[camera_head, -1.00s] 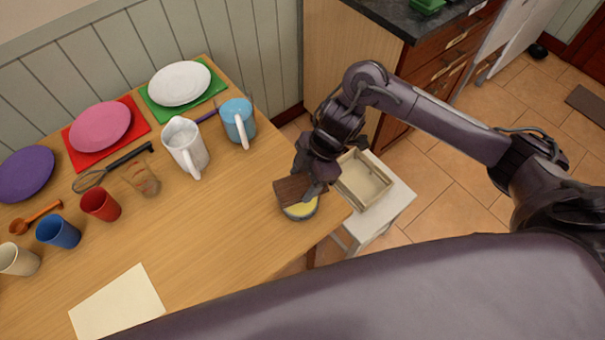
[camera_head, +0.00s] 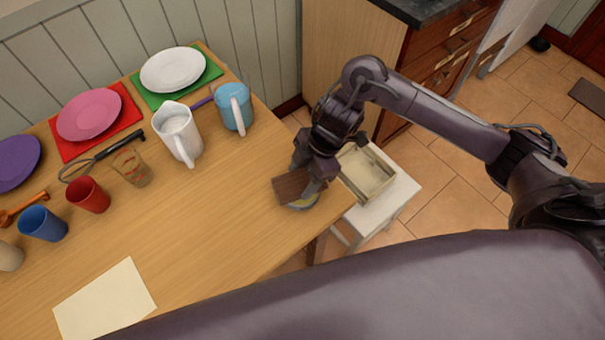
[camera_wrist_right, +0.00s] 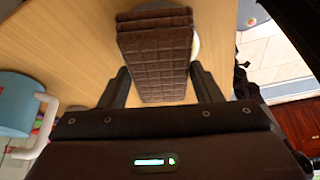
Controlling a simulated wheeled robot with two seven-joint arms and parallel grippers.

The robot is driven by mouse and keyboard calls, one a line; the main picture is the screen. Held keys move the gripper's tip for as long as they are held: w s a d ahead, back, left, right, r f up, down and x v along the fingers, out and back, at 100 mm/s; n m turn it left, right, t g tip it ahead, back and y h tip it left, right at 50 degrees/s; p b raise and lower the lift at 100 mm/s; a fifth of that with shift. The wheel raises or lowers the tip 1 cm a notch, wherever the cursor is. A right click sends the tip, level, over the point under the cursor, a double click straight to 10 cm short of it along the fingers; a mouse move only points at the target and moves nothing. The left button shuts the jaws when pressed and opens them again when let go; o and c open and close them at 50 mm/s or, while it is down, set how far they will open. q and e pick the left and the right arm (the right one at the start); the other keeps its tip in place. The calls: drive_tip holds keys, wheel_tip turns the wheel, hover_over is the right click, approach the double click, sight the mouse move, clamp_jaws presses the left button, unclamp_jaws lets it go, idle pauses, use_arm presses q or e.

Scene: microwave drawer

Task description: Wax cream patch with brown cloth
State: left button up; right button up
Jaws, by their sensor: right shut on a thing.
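The brown cloth (camera_head: 294,188) is a folded, quilted-looking dark piece held in my right gripper (camera_head: 312,180). In the right wrist view the cloth (camera_wrist_right: 158,58) sits between the two fingers. Below it, near the table's right edge, is a round tin with yellow content (camera_head: 304,203), mostly hidden by the cloth and gripper. The cloth is over the tin; I cannot tell if they touch. The cream patch (camera_head: 105,299) lies flat on the table at the lower left, well away from the right gripper. My left gripper is out of view.
On the wooden table (camera_head: 205,225) stand a white pitcher (camera_head: 178,135), a blue mug (camera_head: 234,108), a glass (camera_head: 131,168), cups, a whisk and plates on mats. A small white stand with an open box (camera_head: 366,176) is beside the table. The table between patch and tin is clear.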

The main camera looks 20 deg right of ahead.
sight(302, 179)
drive_tip(key=shift+f+b, duration=0.3)
drive_tip(key=shift+f, duration=0.2)
idle(0.6)
drive_tip(key=shift+f, duration=0.1)
idle(1.5)
drive_tip(key=shift+p, duration=0.35)
wheel_tip(302, 179, up, 7)
drive_tip(key=p, duration=0.7)
idle(0.5)
